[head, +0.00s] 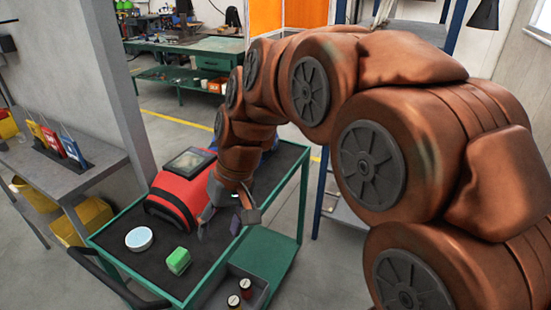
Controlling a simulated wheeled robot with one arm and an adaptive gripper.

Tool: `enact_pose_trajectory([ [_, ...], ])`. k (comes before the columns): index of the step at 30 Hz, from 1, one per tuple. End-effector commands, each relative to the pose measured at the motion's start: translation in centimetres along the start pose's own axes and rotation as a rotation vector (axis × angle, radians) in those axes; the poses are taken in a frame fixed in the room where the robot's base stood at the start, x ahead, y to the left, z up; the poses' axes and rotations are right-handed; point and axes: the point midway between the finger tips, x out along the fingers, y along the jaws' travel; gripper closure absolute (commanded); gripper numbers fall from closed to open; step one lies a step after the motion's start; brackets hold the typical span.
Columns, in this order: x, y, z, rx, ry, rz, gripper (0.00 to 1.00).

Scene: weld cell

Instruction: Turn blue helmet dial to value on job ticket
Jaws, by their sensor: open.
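My gripper (229,214) hangs open over the right part of a dark-topped green cart, beside a red helmet (172,206) with a dark visor window. A small patch of blue (270,146) shows behind my arm at the cart's far end. It may be the blue helmet, but most of it is hidden, and no dial can be made out. Yellow, red and blue cards (56,142) stand in a dark holder on the grey bench at left. I cannot tell which is the job ticket, and no value can be read.
The green cart (118,277) also holds a white round tin (139,239) and a green block (178,261). A grey bin (260,293) with red and dark items sits at its front right. Yellow bins (84,221) are below the grey bench (95,171).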

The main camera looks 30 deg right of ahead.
Motion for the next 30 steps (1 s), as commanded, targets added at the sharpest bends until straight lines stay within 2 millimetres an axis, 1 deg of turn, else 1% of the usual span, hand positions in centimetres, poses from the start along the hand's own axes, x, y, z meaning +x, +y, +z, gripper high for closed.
enact_pose_trajectory([
  [1,0.7,0.2,-2.4,0.005,0.024,-0.030,0.43],
  [2,0.7,0.2,-3.6,0.004,0.039,-0.047,0.43],
  [3,0.6,0.2,-5.3,0.003,0.061,-0.071,0.43],
  [8,0.4,0.8,-11.9,0.000,0.149,-0.159,0.43],
  [9,0.2,1.1,-13.5,-0.002,0.174,-0.179,0.43],
  [11,0.1,1.6,-16.0,-0.004,0.210,-0.209,0.43],
  [12,-0.1,2.0,-17.5,-0.006,0.235,-0.228,0.43],
  [14,-0.3,2.8,-19.8,-0.011,0.274,-0.255,0.43],
  [15,-0.4,3.3,-21.3,-0.013,0.299,-0.274,0.43],
  [17,-0.7,4.2,-23.5,-0.020,0.341,-0.298,0.43],
  [18,-0.8,5.0,-24.9,-0.022,0.365,-0.314,0.43],
  [20,-1.1,6.0,-27.0,-0.031,0.409,-0.336,0.43],
  [21,-1.2,6.8,-28.3,-0.034,0.435,-0.350,0.43],
  [26,-1.9,10.4,-33.1,-0.058,0.549,-0.395,0.43],
  [30,-2.3,13.9,-36.5,-0.085,0.649,-0.424,0.43],
])
